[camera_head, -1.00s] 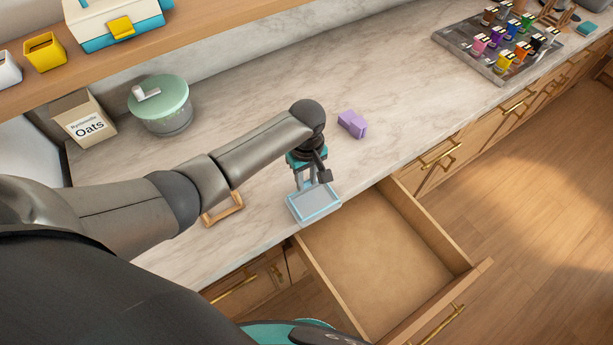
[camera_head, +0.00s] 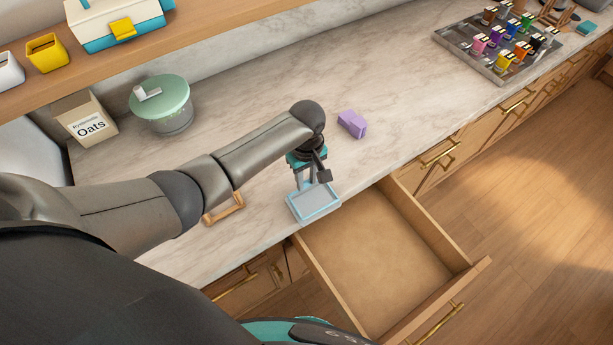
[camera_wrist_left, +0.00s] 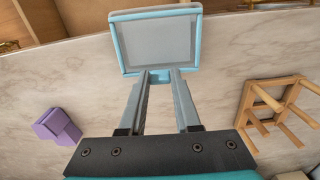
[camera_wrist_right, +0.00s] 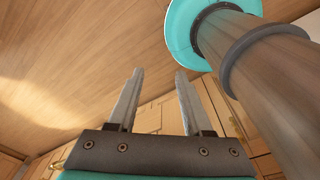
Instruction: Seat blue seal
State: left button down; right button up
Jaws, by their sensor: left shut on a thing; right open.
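The blue seal (camera_head: 296,208) is a light blue rectangular frame at the counter's front edge, beside the open drawer. It lies around or on a pale grey rectangular piece (camera_head: 316,200); I cannot tell whether it sits fully down. In the left wrist view the seal (camera_wrist_left: 155,14) rims the grey panel (camera_wrist_left: 155,42). My left gripper (camera_wrist_left: 159,74) is shut on the seal's near edge; in the head view this gripper (camera_head: 304,183) comes down from above behind it. My right gripper (camera_wrist_right: 159,72) is open and empty over the floor side, out of the head view.
The open drawer (camera_head: 375,255) is empty. A purple block (camera_head: 351,124) and a wooden rack (camera_head: 224,209) stand on the counter near the left gripper. A green-lidded pot (camera_head: 165,105), an oats box (camera_head: 86,119) and a tray of coloured items (camera_head: 470,58) are farther off.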

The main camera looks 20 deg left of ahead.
pick_arm(q)
jog(key=shift+p, duration=0.35)
dwell(0.4)
jog(key=shift+f+b, duration=0.7)
jog(key=shift+f, duration=0.35)
jog(key=c, duration=0.5)
grip_release()
jog(key=shift+c, duration=0.2)
notch_tip(320, 180, up, 15)
jog(key=p, duration=0.2)
jog(key=shift+r, duration=0.15)
